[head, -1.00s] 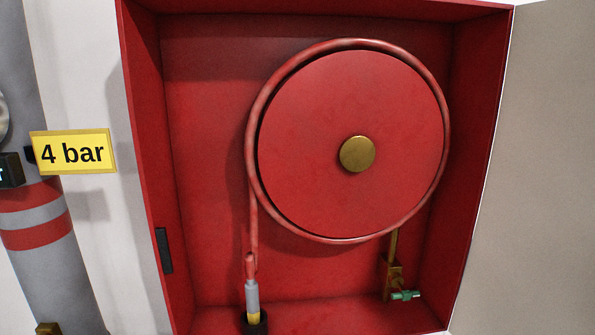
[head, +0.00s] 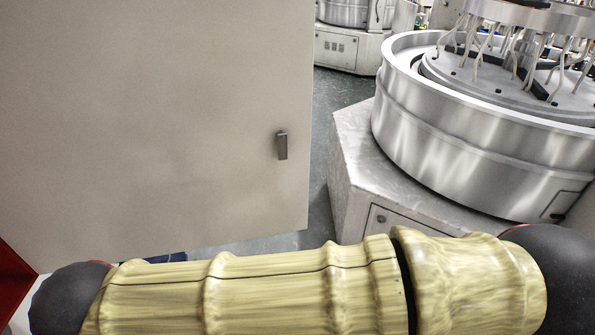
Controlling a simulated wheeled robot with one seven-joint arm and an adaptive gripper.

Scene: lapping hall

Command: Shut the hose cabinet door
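The hose cabinet door (head: 160,120) fills the left half of the head view and stands open. Its face toward me is plain beige-grey, with a small dark latch (head: 282,146) near its free right edge. A sliver of the red hose cabinet (head: 14,285) shows at the lower left corner. The reel and hose are out of view. My arm crosses the bottom of the view in front of the door's lower part. My gripper is not in view, and whether anything touches the door cannot be seen.
A large round steel lapping machine (head: 480,125) on a grey angular base (head: 355,165) stands right of the door. Another machine (head: 350,45) stands farther back. A strip of dark green floor (head: 335,95) shows between the door and the machines.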

